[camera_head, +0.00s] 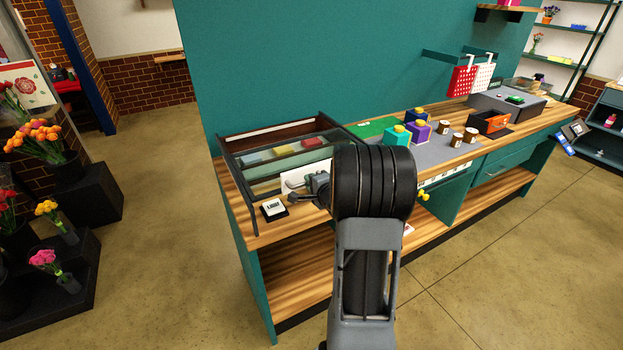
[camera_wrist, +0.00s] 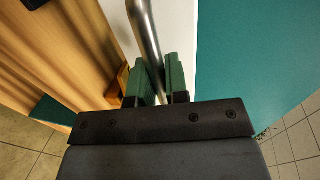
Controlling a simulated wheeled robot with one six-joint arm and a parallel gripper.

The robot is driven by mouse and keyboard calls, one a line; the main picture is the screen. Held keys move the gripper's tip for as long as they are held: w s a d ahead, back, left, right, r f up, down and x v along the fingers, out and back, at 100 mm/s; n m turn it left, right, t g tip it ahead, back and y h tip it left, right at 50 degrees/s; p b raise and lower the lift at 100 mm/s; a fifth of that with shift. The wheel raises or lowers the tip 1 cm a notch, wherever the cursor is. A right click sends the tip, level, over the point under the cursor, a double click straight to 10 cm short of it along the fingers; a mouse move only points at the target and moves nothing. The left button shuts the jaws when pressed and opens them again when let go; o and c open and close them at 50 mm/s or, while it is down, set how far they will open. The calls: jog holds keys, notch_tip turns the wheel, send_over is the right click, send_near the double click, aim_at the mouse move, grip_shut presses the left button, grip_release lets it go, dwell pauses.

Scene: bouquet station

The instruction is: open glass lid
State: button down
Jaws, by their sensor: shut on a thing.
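The dark-framed display case (camera_head: 228,160) stands at the left end of the wooden counter, with a glass lid (camera_head: 283,164) on it. Through the glass, several coloured blocks show inside. I cannot tell whether the lid is raised at all. A white panel (camera_head: 291,171) is at the case's front right, partly hidden by my arm. In the wrist view a round metal bar handle (camera_wrist: 145,30) runs between the green finger pads of my gripper (camera_wrist: 161,80). My gripper is shut on this handle. In the head view my gripper (camera_head: 302,187) is at the white panel, its fingertips small.
Coloured boxes (camera_head: 397,136), several small cups (camera_head: 456,139) and an orange-black bin (camera_head: 493,122) stand further right. A teal wall (camera_head: 300,60) rises behind. Flower stands (camera_head: 80,195) are left, with clear floor between.

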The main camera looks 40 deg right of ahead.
jog(key=shift+s+a, duration=0.1)
jog(key=shift+s, duration=0.05)
jog(key=c, duration=1.2)
grip_release()
jog(key=shift+o, duration=0.2)
jog(key=shift+s, duration=0.1)
jog(key=v, duration=1.3)
jog(key=shift+s, duration=0.3)
